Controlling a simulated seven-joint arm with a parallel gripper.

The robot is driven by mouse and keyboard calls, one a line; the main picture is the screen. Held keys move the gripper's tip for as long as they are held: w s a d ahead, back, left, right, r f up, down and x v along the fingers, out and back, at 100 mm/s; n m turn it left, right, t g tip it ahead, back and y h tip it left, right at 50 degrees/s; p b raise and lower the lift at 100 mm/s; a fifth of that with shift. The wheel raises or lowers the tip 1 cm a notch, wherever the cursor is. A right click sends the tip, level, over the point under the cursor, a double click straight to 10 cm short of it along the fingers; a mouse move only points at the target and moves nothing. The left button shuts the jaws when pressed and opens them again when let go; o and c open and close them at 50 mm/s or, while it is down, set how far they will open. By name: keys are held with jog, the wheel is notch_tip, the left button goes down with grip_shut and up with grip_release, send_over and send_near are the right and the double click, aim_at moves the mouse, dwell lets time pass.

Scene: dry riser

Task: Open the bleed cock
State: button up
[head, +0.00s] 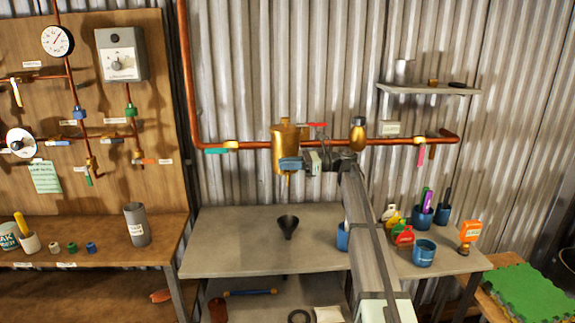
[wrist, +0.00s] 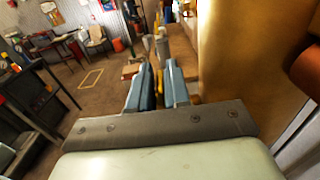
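No readable label marks which part is the bleed cock. A brass cylinder (head: 285,138) sits on the copper pipe, with a thin brass stub (head: 289,181) under it. A red lever (head: 318,125) is at its upper right. My gripper (head: 291,163) is in front of the cylinder's lower part and hides some of it. In the wrist view my gripper (wrist: 160,90) has its two blue fingers apart. A narrow yellow thing shows between them; I cannot tell whether it is near or far. The brass cylinder (wrist: 232,55) fills the right side there, beside the fingers.
The pipe also carries a teal lever (head: 216,151), a brass fitting (head: 357,134) and a pink lever (head: 421,156). A funnel (head: 288,226) stands on the grey bench (head: 230,255) below. Cups and bottles crowd the bench's right. A wooden panel (head: 120,180) with gauges stands left.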

aim_at(287, 135)
grip_shut()
jog(key=shift+w+n+g, duration=0.15)
jog(key=shift+n+g, duration=0.25)
jog(key=shift+g, duration=0.2)
jog(key=shift+n+g, duration=0.4)
jog(key=shift+g, duration=0.3)
jog(key=shift+o, duration=1.8)
grip_release()
notch_tip(287, 135, up, 10)
